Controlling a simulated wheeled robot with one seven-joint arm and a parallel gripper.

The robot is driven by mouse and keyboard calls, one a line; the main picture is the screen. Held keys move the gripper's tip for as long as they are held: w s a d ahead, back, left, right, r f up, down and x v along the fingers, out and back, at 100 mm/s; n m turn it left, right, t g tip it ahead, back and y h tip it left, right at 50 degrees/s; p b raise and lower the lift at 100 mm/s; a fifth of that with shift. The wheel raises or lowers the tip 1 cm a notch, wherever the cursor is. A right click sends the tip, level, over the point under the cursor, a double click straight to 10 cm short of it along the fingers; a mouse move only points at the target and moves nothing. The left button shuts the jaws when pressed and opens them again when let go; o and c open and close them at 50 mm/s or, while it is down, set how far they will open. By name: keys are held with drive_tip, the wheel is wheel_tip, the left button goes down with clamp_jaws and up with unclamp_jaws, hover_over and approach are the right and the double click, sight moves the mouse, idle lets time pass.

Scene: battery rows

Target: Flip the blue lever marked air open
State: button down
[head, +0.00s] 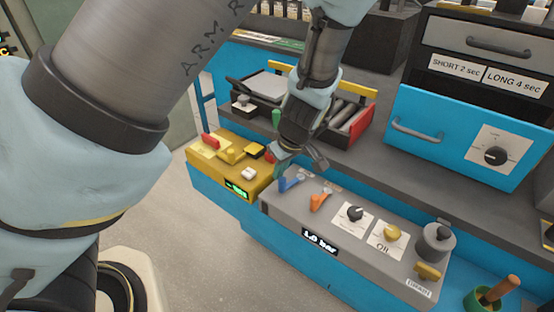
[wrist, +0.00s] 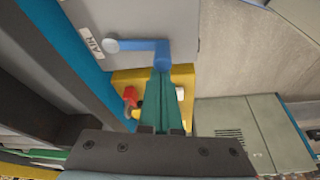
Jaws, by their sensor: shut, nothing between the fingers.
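The blue lever (head: 291,184) stands at the left end of the grey control panel (head: 330,235). In the wrist view the blue lever (wrist: 140,45) lies crosswise, with a round end at left and a thicker bent end at right. A label reading AIR (wrist: 90,42) is beside its round end. My gripper (head: 279,172) is shut and empty at the lever. In the wrist view the green fingers of my gripper (wrist: 162,72) reach the lever's thicker right end. I cannot tell whether they touch it.
An orange lever (head: 319,200) stands just right of the blue one. Farther right are a black knob (head: 355,213) and a yellow knob (head: 393,232). A yellow box (head: 228,165) with small controls adjoins the panel at left. A black tray (head: 265,107) sits behind.

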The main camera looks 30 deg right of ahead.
drive_tip(key=shift+s+n+y+p, duration=0.3)
drive_tip(key=shift+s+n+p, duration=0.2)
drive_tip(key=shift+n+p, duration=0.15)
